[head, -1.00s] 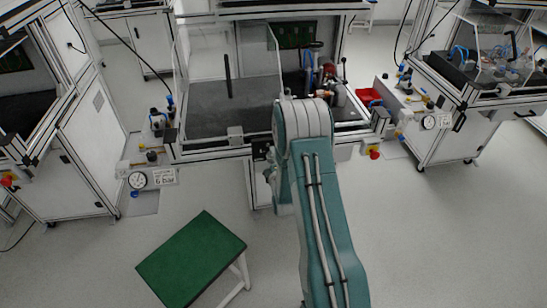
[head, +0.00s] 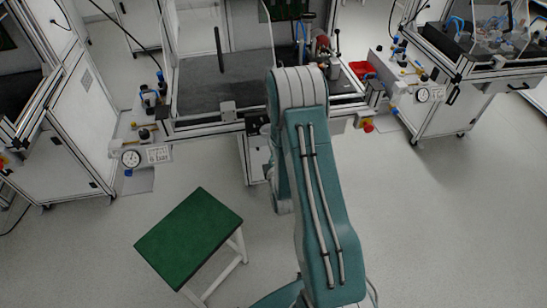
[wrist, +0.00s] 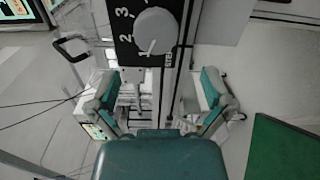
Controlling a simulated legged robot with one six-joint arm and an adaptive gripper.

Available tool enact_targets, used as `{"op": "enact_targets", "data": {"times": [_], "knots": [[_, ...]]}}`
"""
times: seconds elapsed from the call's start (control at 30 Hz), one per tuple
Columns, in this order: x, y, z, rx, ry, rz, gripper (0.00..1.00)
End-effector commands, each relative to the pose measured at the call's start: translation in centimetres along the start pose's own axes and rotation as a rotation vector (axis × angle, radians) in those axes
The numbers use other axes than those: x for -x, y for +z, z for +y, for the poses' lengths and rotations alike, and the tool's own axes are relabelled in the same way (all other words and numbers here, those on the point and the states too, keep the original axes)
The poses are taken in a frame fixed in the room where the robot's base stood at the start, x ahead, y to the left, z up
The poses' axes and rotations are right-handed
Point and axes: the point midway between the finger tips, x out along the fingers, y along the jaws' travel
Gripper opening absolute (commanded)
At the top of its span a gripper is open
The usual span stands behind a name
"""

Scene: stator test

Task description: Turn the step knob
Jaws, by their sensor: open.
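The step knob (wrist: 156,30) is a round grey knob on a dark panel with the white numbers 1, 2 and 3, in the wrist view at the top centre. Its white mark points down, near the 1. My gripper (wrist: 161,90) is open and empty, with one teal finger on each side below the knob in that picture. The fingers are apart from the knob. In the head view my teal arm hides the gripper and the knob.
A workbench (head: 200,127) with a dark top stands ahead. A green-topped stool (head: 190,243) stands on the floor at lower left. The floor at right is clear.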

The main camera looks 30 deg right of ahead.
Motion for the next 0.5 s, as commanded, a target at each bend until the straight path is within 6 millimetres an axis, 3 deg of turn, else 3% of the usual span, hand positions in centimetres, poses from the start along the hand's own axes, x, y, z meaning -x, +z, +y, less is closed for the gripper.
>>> {"op": "enact_targets", "data": {"times": [0.2, 0.5], "knots": [[3.3, -0.1, -0.1, 0.0, -0.004, 0.001, 1.0], [4.1, -0.1, -0.1, 0.001, -0.001, 0.001, 1.0]]}}
